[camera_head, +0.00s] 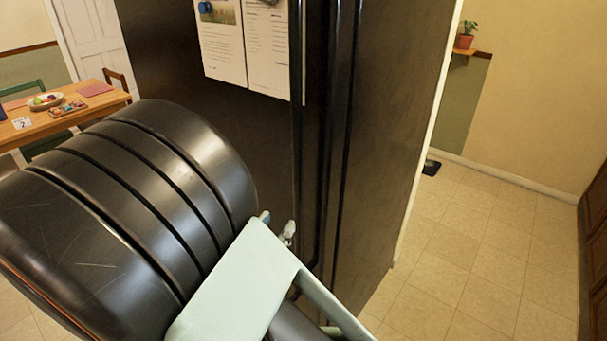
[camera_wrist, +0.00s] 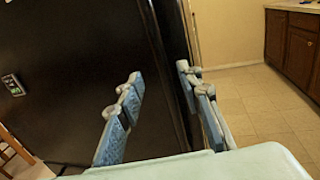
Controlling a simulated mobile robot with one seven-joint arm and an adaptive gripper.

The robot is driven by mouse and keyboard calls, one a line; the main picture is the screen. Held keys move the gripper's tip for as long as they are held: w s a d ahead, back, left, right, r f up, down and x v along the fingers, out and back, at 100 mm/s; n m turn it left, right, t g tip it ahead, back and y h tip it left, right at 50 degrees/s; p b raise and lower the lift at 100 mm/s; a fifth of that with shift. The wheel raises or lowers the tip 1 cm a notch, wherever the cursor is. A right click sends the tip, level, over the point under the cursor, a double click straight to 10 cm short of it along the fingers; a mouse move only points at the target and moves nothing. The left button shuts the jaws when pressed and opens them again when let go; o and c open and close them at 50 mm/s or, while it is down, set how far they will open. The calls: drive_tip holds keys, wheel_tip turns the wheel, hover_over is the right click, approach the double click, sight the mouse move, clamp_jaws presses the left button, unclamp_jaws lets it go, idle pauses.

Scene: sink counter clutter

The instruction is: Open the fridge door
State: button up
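The black fridge (camera_head: 385,130) fills the middle of the head view, and its door front (camera_head: 240,140) has papers on it. The door looks shut, with dark vertical seams along its right edge. A thin pale upright strip (camera_head: 303,50) runs along that edge. In the wrist view the fridge door (camera_wrist: 80,70) fills the left side. My gripper (camera_wrist: 160,76) is open, its two blue-grey fingers apart, with the door's dark upright edge showing between them. I cannot tell whether a finger touches it. In the head view my arm hides most of the gripper (camera_head: 278,224).
Tiled floor (camera_head: 480,260) is clear to the right of the fridge. A wooden table (camera_head: 60,105) with chairs stands at the left. Brown cabinets (camera_wrist: 292,45) stand at the far right. A potted plant (camera_head: 466,36) sits on a wall shelf.

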sight(295, 202)
drive_tip(key=p+x, duration=0.1)
drive_tip(key=x, duration=0.9)
drive_tip(key=shift+w, duration=0.25)
clamp_jaws()
